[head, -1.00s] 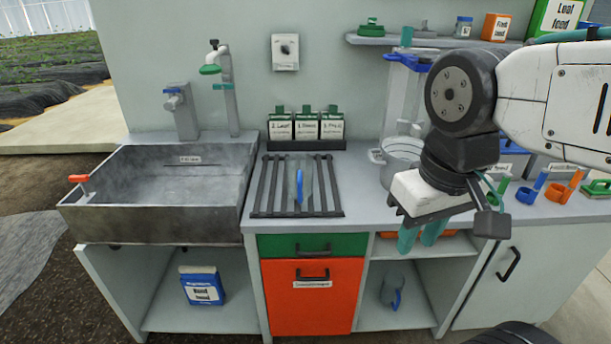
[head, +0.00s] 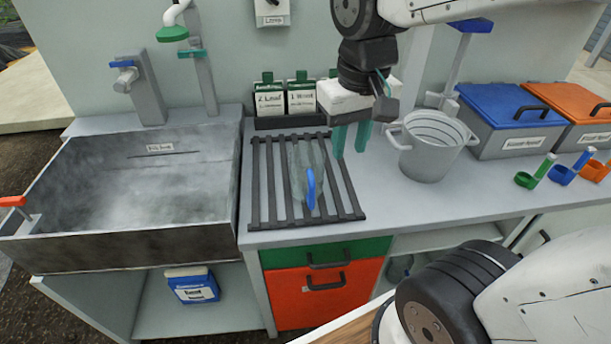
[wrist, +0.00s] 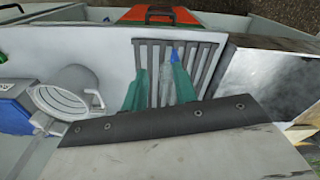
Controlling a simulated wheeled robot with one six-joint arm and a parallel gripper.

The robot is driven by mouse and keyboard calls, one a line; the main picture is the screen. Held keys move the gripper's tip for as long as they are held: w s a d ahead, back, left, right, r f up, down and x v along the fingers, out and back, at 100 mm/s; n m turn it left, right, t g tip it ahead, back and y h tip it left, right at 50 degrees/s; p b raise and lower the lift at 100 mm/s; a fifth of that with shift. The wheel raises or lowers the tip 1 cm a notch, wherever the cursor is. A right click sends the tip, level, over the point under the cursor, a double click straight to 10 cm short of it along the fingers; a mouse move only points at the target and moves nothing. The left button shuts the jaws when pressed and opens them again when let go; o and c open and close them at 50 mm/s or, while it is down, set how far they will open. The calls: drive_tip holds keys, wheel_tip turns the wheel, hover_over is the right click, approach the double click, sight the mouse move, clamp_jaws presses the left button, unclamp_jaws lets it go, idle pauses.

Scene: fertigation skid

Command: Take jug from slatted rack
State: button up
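A clear jug with a blue handle (head: 310,188) stands on the dark slatted rack (head: 258,205) on the counter, its handle toward the front. In the wrist view the blue handle (wrist: 175,54) shows between my fingers, and the rack (wrist: 205,62) lies behind them; the jug's clear body is hard to make out there. My gripper (head: 350,150) has two green fingers pointing down, parted and empty. It is above the counter at the rack's right side, to the right of the jug and apart from it in the head view.
A grey metal bucket (head: 428,150) stands right of the rack. The sink (head: 190,232) is on the left. Labelled boxes (head: 286,100) stand behind the rack. Bins with blue and orange lids (head: 505,105) and colored scoops (head: 562,172) are at the right.

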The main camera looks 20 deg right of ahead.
drive_tip(key=w+a+f, duration=0.2)
drive_tip(key=w+f, duration=0.3)
drive_tip(key=w, duration=0.2)
drive_tip(key=w+a+f, duration=0.2)
drive_tip(key=w+f, duration=0.2)
drive_tip(key=w, duration=0.4)
drive_tip(key=shift+m+g, duration=0.3)
drive_tip(key=shift+g, duration=0.1)
wheel_tip(320, 180, down, 8)
drive_tip(key=shift+w+f, duration=0.1)
drive_tip(key=shift+w, duration=0.05)
drive_tip(key=shift+f, duration=0.3)
clamp_jaws()
